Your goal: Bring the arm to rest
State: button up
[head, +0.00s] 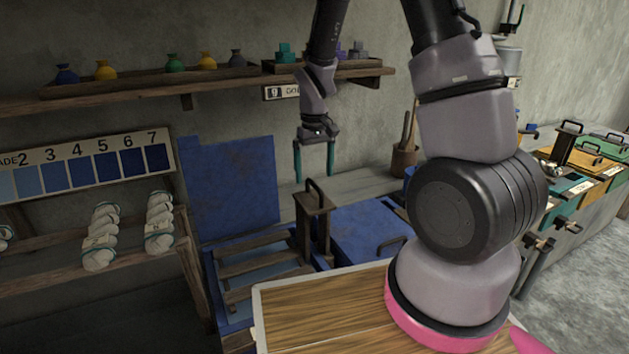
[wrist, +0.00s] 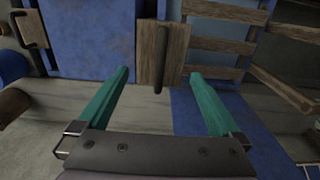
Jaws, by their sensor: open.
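My gripper (head: 314,160) hangs pointing down from my arm in the middle of the head view, with its two teal fingers apart and nothing between them. It is above and near a wooden post with a dark handle (head: 315,205) that stands at the blue vat. In the wrist view my gripper (wrist: 160,95) shows both fingers spread. The handled wooden block (wrist: 152,52) lies beyond the fingertips, between them in the picture; I cannot tell the exact distance.
A blue vat with a wooden rack (head: 262,268) and a closed blue lid (head: 365,235) are below. A wall shelf (head: 150,85) with small jars runs behind my arm. Skeins (head: 100,238) lie at left under a numbered shade chart (head: 90,165). A wooden board (head: 325,310) is in front.

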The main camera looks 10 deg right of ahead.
jog(key=shift+r, duration=1.15)
jog(key=shift+r, duration=0.1)
jog(key=s+d+r+m+t+y, duration=0.1)
jog(key=s+d+r+m+t, duration=0.15)
jog(key=r, duration=0.65)
jog(key=s+d+r+m+t, duration=0.1)
jog(key=s+r, duration=0.3)
jog(key=r, duration=0.4)
jog(key=s+d+r+m+t+y, duration=0.1)
jog(key=s+d+r+m+t, duration=0.1)
jog(key=s+r, duration=0.8)
jog(key=shift+s+d+m+t, duration=0.15)
jog(key=shift+s+m+t, duration=0.3)
jog(key=shift+s+t, duration=0.4)
